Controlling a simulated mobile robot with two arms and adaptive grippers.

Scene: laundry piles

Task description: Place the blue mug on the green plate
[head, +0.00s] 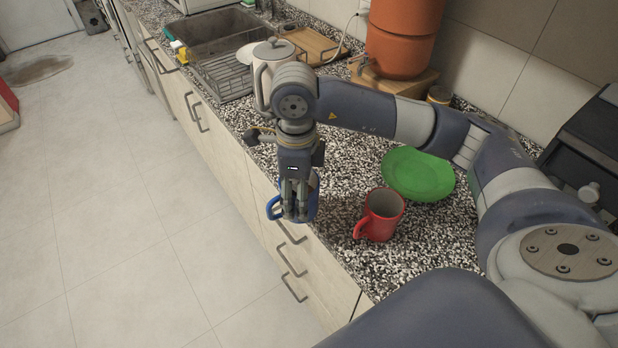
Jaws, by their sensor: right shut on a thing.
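The blue mug (314,203) is at the front edge of the speckled counter, in the middle of the head view. My right gripper (294,216) points down and is shut on the mug, covering much of it. The mug's handle sticks out to the left of the fingers. I cannot tell whether the mug touches the counter or is held above it. The green plate (420,176) lies on the counter to the right of the mug, apart from it, and looks empty. My left gripper is not in view.
A red mug (382,216) stands just in front of the green plate, to the right of my right gripper. A white kettle-like pot (264,78) is behind my right wrist. A dish rack (222,76), sink and orange container (402,38) are farther back. Speckled counter is clear between gripper and plate.

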